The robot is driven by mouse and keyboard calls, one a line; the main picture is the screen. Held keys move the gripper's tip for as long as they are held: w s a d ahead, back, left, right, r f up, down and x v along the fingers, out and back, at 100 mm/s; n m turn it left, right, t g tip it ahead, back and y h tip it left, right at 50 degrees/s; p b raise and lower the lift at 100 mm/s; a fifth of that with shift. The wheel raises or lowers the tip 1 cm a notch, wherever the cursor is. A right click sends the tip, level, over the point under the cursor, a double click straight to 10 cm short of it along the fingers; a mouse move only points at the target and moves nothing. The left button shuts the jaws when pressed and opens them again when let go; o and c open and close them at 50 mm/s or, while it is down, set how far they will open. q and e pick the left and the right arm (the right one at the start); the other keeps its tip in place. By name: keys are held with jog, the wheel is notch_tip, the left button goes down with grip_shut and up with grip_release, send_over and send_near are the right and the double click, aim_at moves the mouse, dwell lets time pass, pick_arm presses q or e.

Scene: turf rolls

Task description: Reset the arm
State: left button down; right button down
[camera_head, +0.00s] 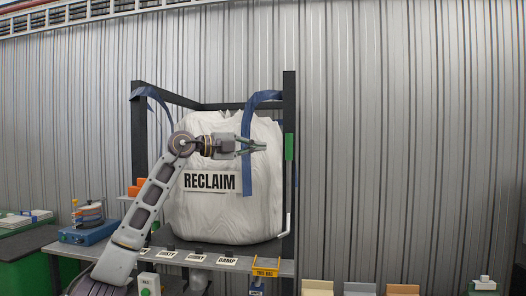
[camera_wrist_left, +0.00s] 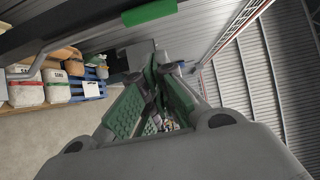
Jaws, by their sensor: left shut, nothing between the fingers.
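My left arm (camera_head: 150,203) comes in from the lower left and is raised in front of a big white bag marked RECLAIM (camera_head: 225,215). My left gripper (camera_head: 262,146) points right, level with the upper part of the bag and close to a blue strap (camera_head: 249,176). Its fingers are shut with nothing between them. I cannot tell whether it touches the bag or strap. In the left wrist view the green-padded fingers (camera_wrist_left: 165,68) come together at the tips. My right gripper is not in view.
A dark frame (camera_head: 289,100) surrounds the bag, with a green piece (camera_head: 289,147) on its right post. A blue device (camera_head: 88,232) stands left. Sacks (camera_wrist_left: 58,85) show in the wrist view.

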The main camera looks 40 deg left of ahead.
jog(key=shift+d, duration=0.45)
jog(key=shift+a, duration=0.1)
